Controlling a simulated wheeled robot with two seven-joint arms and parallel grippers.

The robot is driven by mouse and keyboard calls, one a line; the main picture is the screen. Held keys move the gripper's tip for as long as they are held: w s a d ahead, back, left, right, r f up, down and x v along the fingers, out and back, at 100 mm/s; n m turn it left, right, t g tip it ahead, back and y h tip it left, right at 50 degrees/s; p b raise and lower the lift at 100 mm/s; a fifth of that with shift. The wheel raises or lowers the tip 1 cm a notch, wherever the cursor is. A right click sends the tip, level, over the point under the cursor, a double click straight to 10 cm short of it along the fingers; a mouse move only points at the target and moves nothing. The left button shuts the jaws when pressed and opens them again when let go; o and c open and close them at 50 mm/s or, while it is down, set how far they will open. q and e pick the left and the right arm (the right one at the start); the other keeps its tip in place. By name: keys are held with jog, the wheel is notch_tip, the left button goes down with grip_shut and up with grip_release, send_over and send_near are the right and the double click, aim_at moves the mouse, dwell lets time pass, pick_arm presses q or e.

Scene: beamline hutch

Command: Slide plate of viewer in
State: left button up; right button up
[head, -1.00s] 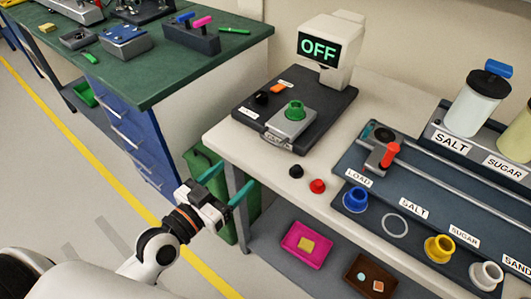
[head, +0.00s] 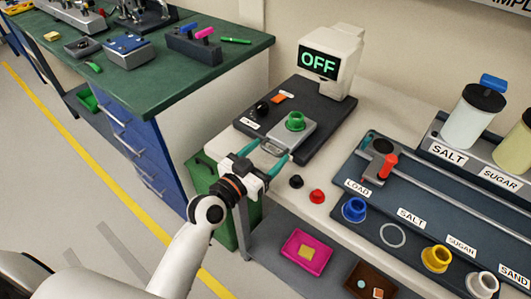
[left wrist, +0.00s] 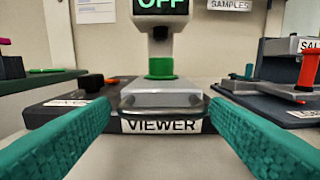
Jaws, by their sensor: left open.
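The viewer is a dark base (head: 320,137) with a white head (head: 343,55) whose screen reads OFF. Its light grey plate (head: 306,137) carries a green ring-shaped piece (head: 295,121) and sticks out toward the front of the base. In the left wrist view the plate (left wrist: 185,100) has a grey bar handle (left wrist: 165,106) at its front, above the VIEWER label (left wrist: 160,125). My left gripper (head: 273,151) is open, its teal fingers pointing at the plate's front. In the left wrist view the fingers (left wrist: 165,125) lie either side of the handle, apart from it. My right gripper is not in view.
A black knob (head: 296,181) and a red knob (head: 317,196) are on the bench's front right of the viewer. A rail unit (head: 420,190) with coloured cups stands farther right. A green bin (head: 205,185) is below, and a green-topped bench (head: 170,75) is at left.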

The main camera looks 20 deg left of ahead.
aim_at(276, 144)
pick_arm(q)
jog(key=c, duration=1.1)
jog(key=x, duration=0.3)
jog(key=shift+w+d+r, duration=0.1)
jog(key=shift+w+d, duration=0.05)
jog(key=shift+w, duration=0.2)
jog(key=shift+w+d, duration=0.15)
jog(key=shift+w, duration=0.3)
jog(key=shift+s, duration=0.1)
jog(key=o, duration=1.1)
jog(key=v, duration=1.2)
jog(key=shift+b, duration=0.45)
